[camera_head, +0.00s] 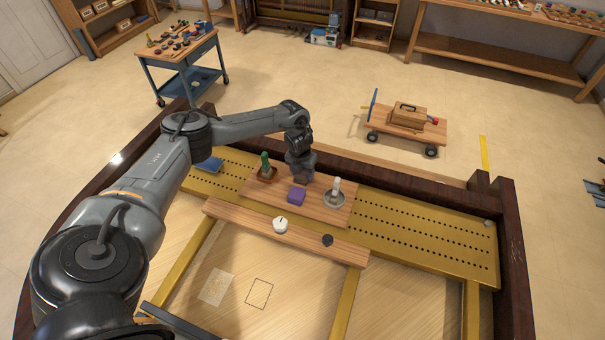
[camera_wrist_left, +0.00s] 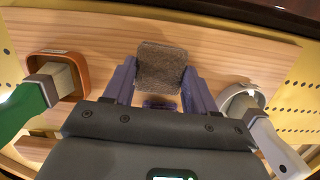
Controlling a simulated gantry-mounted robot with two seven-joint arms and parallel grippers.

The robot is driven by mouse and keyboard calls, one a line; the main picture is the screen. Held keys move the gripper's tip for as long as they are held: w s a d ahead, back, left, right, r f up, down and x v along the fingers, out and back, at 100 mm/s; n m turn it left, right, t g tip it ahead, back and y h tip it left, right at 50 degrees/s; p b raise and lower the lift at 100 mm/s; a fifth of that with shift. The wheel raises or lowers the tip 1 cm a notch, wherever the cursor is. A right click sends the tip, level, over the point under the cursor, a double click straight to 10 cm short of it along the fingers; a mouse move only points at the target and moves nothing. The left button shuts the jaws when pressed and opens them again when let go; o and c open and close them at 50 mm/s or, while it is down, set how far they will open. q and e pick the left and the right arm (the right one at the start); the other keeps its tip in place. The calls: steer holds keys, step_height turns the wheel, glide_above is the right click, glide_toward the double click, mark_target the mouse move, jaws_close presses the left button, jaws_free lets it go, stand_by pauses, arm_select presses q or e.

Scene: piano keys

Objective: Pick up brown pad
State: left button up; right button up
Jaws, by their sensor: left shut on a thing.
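The brown pad (camera_wrist_left: 161,67) is a fuzzy, roughly square piece in the left wrist view. It sits between the purple fingers of my left gripper (camera_wrist_left: 160,90), which is shut on it. In the head view my left gripper (camera_head: 301,174) is over the wooden board (camera_head: 262,193), and the pad cannot be made out there. How far the pad is above the board is hard to tell. My right gripper is not in view.
A green-handled tool in a brown tray (camera_wrist_left: 80,68) is left of the gripper. A light-handled tool in a round grey dish (camera_head: 334,198) is right. A white round item (camera_head: 280,225) and a black knob (camera_head: 327,240) are on the front plank.

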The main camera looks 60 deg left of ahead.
mark_target(304, 173)
arm_select(q)
steer(key=shift+r, duration=0.6)
step_height(304, 173, up, 3)
steer(key=shift+f, duration=0.2)
steer(key=w+d+r, duration=0.7)
steer(key=w, duration=0.2)
steer(key=shift+d+b, duration=0.2)
steer(key=shift+b, duration=0.25)
